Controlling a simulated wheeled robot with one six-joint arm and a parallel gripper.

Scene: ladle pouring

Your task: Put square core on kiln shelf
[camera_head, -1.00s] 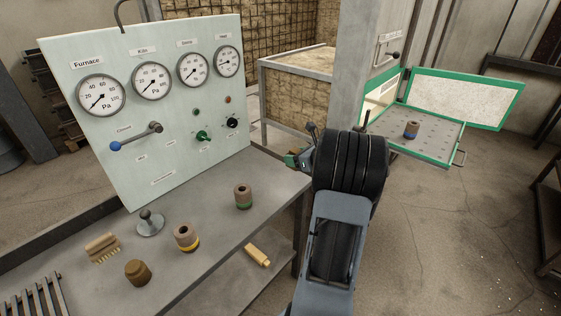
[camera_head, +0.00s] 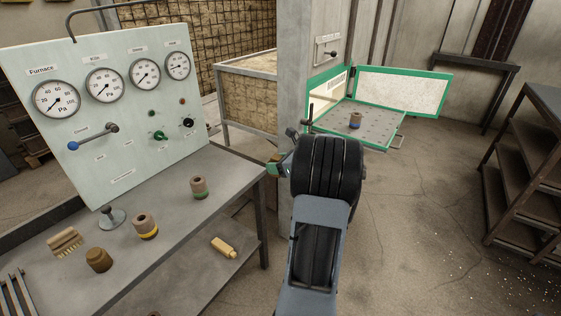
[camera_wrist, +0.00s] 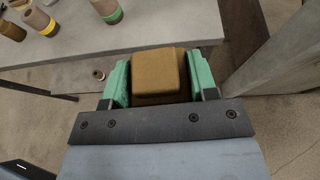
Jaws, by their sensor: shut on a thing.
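My gripper (camera_wrist: 160,82) is shut on the brown square core (camera_wrist: 158,70), which sits between its green jaws in the wrist view. The kiln shelf, a grey perforated plate (camera_head: 375,122) with a green edge, extends from the open kiln at the upper right. A brown core with a blue band (camera_head: 355,120) stands upright on it. My gripper is apart from the shelf, nearer the camera and to its left.
A grey table (camera_head: 175,205) holds a green-banded core (camera_head: 199,188), a yellow-banded core (camera_head: 146,226), a round brown core (camera_head: 98,260) and a brush (camera_head: 65,243). A concrete pillar (camera_head: 296,70) stands beside the kiln. A dark rack (camera_head: 515,185) is at right; floor between is clear.

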